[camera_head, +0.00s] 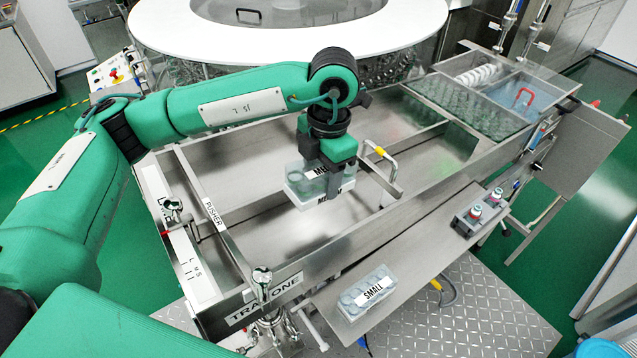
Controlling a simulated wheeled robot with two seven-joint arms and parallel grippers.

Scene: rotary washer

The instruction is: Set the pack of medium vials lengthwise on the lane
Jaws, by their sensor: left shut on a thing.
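The pack of medium vials (304,189) is a clear and white box with round vials and a label that is partly covered, reading as "MEDIUM". My left gripper (328,172) comes down on it from above and is shut on it. The pack is over the steel lane (250,175), near its middle. I cannot tell whether its underside touches the lane. My right gripper is not in view.
A pusher bar (214,215) crosses the lane to the left. A bracket with a yellow tip (380,152) stands right of the pack. A pack marked "SMALL" (367,292) sits on the front shelf. Trays of glass vials (465,107) fill the far right end.

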